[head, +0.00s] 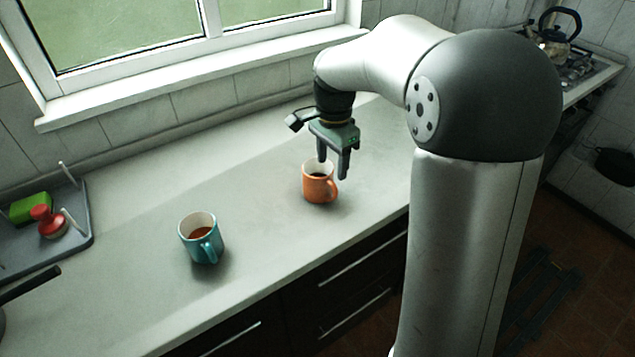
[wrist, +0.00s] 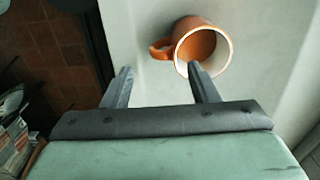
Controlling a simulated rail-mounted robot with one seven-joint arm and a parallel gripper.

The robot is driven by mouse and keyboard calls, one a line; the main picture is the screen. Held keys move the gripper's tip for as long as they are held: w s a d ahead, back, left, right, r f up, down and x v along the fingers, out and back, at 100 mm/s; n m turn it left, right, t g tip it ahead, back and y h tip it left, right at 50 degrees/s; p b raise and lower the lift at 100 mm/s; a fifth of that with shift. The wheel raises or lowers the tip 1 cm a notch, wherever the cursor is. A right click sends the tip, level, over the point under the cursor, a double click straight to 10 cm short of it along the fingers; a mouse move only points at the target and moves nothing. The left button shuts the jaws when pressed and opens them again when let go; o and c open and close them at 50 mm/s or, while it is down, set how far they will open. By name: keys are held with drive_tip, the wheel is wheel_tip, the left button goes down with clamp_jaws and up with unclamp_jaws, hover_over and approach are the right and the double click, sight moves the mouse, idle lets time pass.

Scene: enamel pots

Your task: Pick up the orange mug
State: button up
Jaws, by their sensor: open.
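The orange mug (head: 317,187) stands upright on the counter in the head view, with its handle toward the right and a dark inside. In the wrist view the orange mug (wrist: 186,31) is at the top centre, its handle pointing left and its pale rim facing the camera. My gripper (head: 333,170) is open and points down at the mug in the head view. In the wrist view my gripper (wrist: 160,70) has its right fingertip overlapping the mug's rim and its left fingertip off to the left of the handle. I cannot tell whether either finger touches the mug.
A teal mug (head: 202,240) with brownish contents stands to the left on the counter (head: 130,270). A grey tray (head: 85,215) with a green sponge (head: 32,208) and a red-handled item (head: 48,222) is at far left. Counter around the orange mug is clear; its front edge is near.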

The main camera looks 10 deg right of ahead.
sight(332, 192)
drive_tip(key=f, duration=0.4)
drive_tip(key=shift+d+f, duration=0.15)
drive_tip(key=shift+d, duration=0.05)
drive_tip(key=shift+f+p, duration=0.5)
drive_tip(key=shift+f, duration=2.35)
clamp_jaws()
